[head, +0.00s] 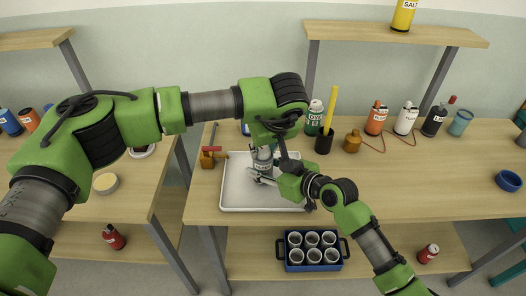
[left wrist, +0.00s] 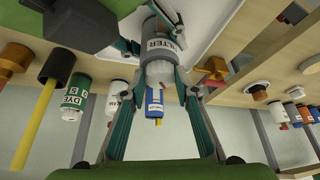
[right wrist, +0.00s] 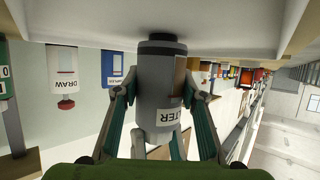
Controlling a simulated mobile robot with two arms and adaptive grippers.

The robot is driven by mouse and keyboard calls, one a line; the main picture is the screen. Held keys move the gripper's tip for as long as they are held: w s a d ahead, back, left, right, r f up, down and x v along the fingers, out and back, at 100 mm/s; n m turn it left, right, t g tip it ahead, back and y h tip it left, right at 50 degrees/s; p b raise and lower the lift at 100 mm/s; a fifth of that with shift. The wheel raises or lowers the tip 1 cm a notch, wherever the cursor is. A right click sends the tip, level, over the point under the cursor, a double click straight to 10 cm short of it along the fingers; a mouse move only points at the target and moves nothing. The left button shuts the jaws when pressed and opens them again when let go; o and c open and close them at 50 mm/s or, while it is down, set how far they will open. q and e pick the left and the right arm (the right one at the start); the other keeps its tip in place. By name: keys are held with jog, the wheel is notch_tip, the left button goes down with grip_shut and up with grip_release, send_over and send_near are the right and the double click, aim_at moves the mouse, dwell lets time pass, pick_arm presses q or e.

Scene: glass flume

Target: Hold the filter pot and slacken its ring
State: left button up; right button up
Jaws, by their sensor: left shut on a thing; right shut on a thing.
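The grey filter pot (head: 264,158) stands in the white tray (head: 232,196), with its FILTER label showing in the left wrist view (left wrist: 160,45). In the right wrist view the pot (right wrist: 155,85) appears inverted, its black base at the top. Its pale ring (left wrist: 160,72) is at the upper end of the pot. My left gripper (left wrist: 161,80) comes from above and is shut on the ring. My right gripper (right wrist: 160,95) comes from the right and is shut around the grey body. In the head view the arms partly hide the pot.
A black cup (head: 324,143) with a yellow stick, a green DYE bottle (head: 314,118) and an orange-brown knob-topped piece (head: 353,141) stand right of the tray. A red-handled brown item (head: 209,158) is to its left. A blue crate (head: 312,267) of cups sits below. The table's right side is mostly clear.

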pick_arm(q)
jog(key=o, duration=0.7)
jog(key=shift+c, duration=0.2)
jog(key=m+h, duration=0.1)
jog(key=m, duration=0.1)
jog(key=m+h, duration=0.1)
jog(key=m, duration=0.2)
jog(key=shift+a+m+h, duration=0.35)
jog(key=shift+m+h, duration=0.05)
jog(key=m+h, duration=0.1)
jog(key=m, duration=0.3)
jog(key=shift+h, duration=0.3)
